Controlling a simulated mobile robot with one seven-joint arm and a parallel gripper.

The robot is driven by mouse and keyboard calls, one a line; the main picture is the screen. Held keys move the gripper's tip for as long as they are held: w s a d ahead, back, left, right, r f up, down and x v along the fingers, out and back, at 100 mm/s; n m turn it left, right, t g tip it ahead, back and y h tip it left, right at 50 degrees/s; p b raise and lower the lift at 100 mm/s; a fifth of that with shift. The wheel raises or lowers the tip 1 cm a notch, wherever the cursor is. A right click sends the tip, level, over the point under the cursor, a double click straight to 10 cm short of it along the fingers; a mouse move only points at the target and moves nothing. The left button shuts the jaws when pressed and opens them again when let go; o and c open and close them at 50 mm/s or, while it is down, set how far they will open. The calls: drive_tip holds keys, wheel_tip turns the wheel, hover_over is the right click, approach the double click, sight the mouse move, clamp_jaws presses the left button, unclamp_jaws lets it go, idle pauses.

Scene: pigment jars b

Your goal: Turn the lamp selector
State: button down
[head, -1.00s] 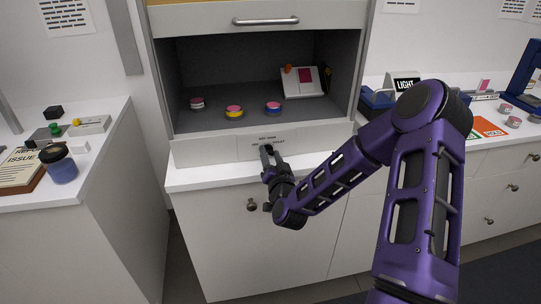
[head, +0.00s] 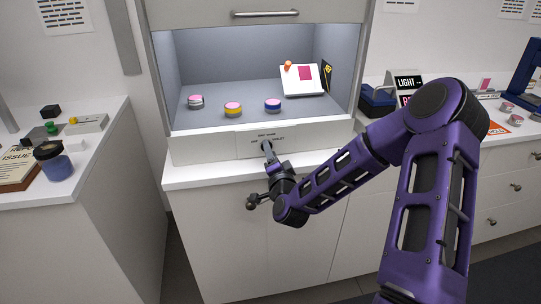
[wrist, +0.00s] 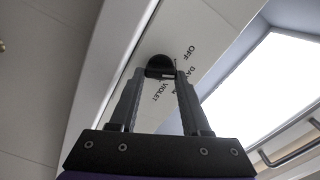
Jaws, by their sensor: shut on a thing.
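The lamp selector is a dark rounded knob (wrist: 159,64) on the pale front panel (head: 222,148) below the cabinet opening. In the wrist view its panel carries labels that read OFF, DAY and VIOLET, partly covered by a finger. My gripper (wrist: 160,74) has its two fingers on either side of the knob, shut on it. In the head view my gripper (head: 267,150) reaches the panel's middle and hides most of the knob. The cabinet interior (head: 210,60) is brightly lit.
Several pigment jars stand on the cabinet floor, among them a yellow-banded jar (head: 233,109) and a blue-banded jar (head: 272,105). A white card stand (head: 300,80) is behind them. The raised sash (head: 265,18) hangs above. A lidded cup (head: 53,161) stands on the left counter.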

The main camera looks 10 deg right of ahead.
drive_tip(key=shift+m, duration=0.6)
drive_tip(key=shift+c, duration=1.8)
unclamp_jaws()
